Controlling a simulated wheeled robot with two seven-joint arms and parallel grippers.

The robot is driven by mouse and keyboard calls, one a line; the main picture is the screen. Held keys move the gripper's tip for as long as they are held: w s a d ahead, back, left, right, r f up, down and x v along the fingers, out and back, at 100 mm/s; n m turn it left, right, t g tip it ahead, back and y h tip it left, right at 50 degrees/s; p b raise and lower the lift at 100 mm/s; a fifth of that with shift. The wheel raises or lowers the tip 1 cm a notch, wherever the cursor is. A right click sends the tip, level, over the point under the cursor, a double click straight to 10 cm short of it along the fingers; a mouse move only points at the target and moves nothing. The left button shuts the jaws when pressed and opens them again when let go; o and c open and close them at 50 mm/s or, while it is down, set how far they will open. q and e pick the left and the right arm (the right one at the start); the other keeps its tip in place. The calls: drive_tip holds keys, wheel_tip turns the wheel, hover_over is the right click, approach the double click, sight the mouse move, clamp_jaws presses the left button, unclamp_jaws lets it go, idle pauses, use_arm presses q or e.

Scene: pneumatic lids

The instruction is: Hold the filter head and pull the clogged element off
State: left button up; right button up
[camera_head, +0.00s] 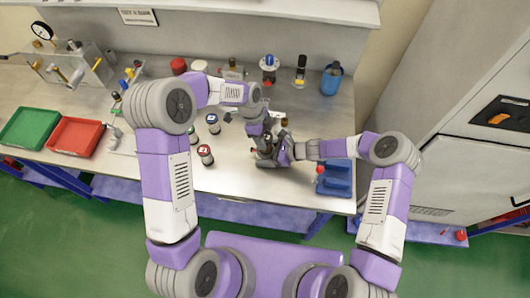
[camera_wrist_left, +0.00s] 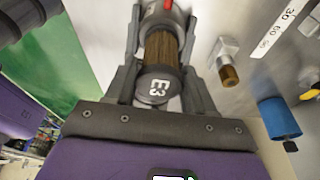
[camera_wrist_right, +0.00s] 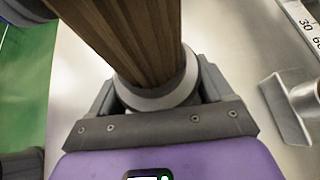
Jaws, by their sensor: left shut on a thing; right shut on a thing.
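The clogged element (camera_wrist_left: 163,48) is a brown pleated cylinder with a dark grey cap (camera_wrist_left: 158,85) marked E3. My left gripper (camera_head: 263,128) is shut around its cap end in the left wrist view. The filter head (camera_wrist_right: 162,97) shows as a light grey collar at the element's lower end in the right wrist view. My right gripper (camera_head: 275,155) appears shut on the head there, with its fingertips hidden. The head's metal with a red part also shows in the left wrist view (camera_wrist_left: 165,8). Element and head meet or nearly meet; whether a gap exists cannot be told.
Green (camera_head: 30,128) and red (camera_head: 75,137) trays lie at the bench's left. A blue holder (camera_head: 336,180) stands right of my grippers. Small labelled jars (camera_head: 205,154) stand to their left. A blue bottle (camera_head: 331,78) and other parts line the back.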

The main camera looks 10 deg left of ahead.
use_arm(q)
drive_tip(key=shift+r, duration=0.35)
use_arm(e)
drive_tip(key=shift+s+d+f, duration=0.15)
drive_tip(key=shift+f, duration=0.1)
use_arm(q)
drive_tip(key=shift+d+v, duration=0.2)
drive_tip(key=shift+v, duration=0.55)
drive_tip(key=shift+d+v, duration=0.15)
drive_tip(key=shift+v, duration=0.55)
drive_tip(key=shift+r, duration=0.25)
drive_tip(key=shift+d+v, duration=0.2)
drive_tip(key=shift+v, duration=0.6)
drive_tip(key=shift+d+v, duration=0.2)
drive_tip(key=shift+v, duration=0.6)
drive_tip(key=shift+d+v, duration=0.15)
drive_tip(key=shift+v, duration=0.6)
drive_tip(key=shift+r, duration=0.1)
drive_tip(key=shift+s, duration=0.1)
use_arm(e)
drive_tip(key=o, duration=0.9)
drive_tip(key=shift+r, duration=0.1)
drive_tip(key=shift+c, duration=0.2)
drive_tip(key=shift+w+r, duration=0.1)
drive_tip(key=shift+w, duration=0.1)
drive_tip(key=v, duration=1.2)
drive_tip(key=shift+s, duration=0.1)
